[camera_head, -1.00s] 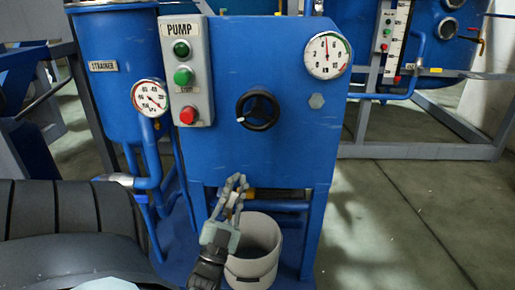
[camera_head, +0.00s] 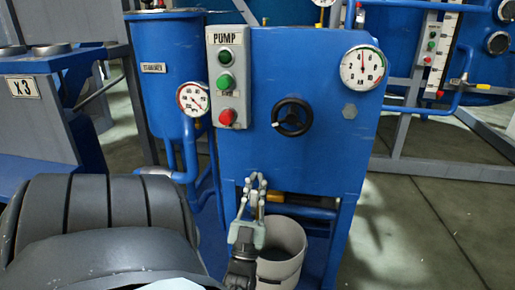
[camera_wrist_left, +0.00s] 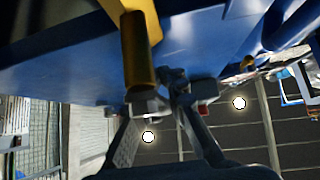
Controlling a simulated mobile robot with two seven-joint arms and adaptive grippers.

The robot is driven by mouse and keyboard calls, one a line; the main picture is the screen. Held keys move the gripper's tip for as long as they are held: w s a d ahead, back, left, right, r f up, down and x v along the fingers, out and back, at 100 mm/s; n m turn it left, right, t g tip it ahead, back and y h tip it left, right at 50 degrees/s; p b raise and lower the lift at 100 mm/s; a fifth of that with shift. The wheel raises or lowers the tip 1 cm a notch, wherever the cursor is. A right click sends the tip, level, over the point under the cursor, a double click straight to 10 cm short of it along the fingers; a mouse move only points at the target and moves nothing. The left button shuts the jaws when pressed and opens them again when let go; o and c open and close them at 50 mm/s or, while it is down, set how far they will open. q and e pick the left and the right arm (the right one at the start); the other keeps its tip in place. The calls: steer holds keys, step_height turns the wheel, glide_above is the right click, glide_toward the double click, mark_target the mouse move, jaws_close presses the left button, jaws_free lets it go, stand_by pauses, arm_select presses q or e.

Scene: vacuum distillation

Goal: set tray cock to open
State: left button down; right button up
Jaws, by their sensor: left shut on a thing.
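The tray cock's brass body (camera_head: 276,198) shows under the lower edge of the blue pump panel, just above a pale bucket. My left gripper (camera_head: 256,183) reaches up in front of it, with its fingers close together. In the left wrist view a brass spout (camera_wrist_left: 137,55) hangs close to the lens. The left gripper (camera_wrist_left: 165,103) is shut on a small part beside the spout, which I take to be the cock's handle. The fingers hide most of that part, so its angle is unclear. My right gripper is out of view.
The panel (camera_head: 330,150) carries a black handwheel (camera_head: 292,117), a pressure gauge (camera_head: 363,68) and a pump button box (camera_head: 227,80). The bucket (camera_head: 285,245) stands below the gripper. A strainer tank (camera_head: 165,100) stands left. Open floor (camera_head: 425,225) lies right.

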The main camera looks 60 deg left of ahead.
arm_select(q)
steer(key=c, duration=1.5)
jaws_free()
steer(key=shift+d+m+t+h, duration=0.1)
steer(key=shift+m+t+h, duration=0.2)
steer(key=shift+t, duration=0.1)
